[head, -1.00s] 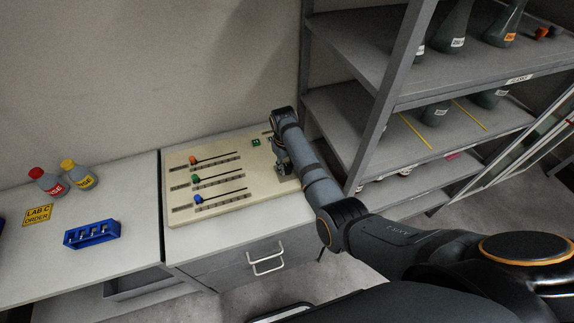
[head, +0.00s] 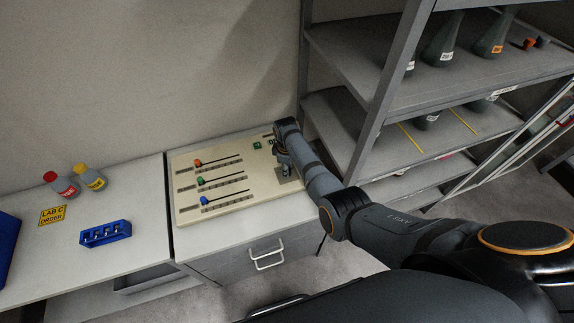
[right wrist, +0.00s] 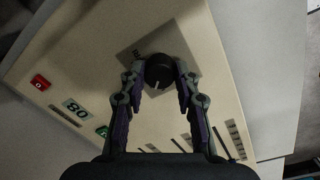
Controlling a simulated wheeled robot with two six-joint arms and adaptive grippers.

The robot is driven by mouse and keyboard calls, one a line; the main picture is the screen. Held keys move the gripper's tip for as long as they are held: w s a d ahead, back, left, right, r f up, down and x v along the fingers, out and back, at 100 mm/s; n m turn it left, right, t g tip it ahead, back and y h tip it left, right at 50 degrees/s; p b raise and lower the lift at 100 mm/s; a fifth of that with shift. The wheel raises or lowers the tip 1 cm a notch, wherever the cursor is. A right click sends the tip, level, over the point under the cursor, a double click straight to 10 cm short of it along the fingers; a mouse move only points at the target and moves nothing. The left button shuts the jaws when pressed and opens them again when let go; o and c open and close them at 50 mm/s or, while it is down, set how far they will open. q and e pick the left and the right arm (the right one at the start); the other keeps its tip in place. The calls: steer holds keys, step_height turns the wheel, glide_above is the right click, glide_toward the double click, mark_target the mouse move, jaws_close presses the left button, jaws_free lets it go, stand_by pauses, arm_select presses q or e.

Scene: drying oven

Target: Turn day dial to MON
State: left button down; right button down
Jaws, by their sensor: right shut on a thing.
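The day dial (right wrist: 159,71) is a round black knob with a pale pointer mark, set on a grey square plate (right wrist: 187,59) on the cream panel (head: 183,213). In the right wrist view my right gripper (right wrist: 160,76) has its two fingers on either side of the dial, shut on it. In the head view the same gripper (head: 285,168) is over the right end of the panel, and the arm hides most of the plate and the dial. My left gripper is not in view.
The panel has three sliders with orange (head: 198,163), green (head: 200,181) and blue (head: 204,201) knobs. A red button (right wrist: 40,82) and an "80" display (right wrist: 77,108) show on it. Left are two bottles and a blue rack (head: 106,234). A grey shelf (head: 388,75) stands close on the right.

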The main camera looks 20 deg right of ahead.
steer(key=shift+n+p, duration=0.55)
steer(key=shift+n, duration=1.15)
steer(key=c, duration=1)
jaws_free()
steer(key=shift+o, duration=0.2)
step_height(320, 180, up, 12)
steer(key=shift+s, duration=0.25)
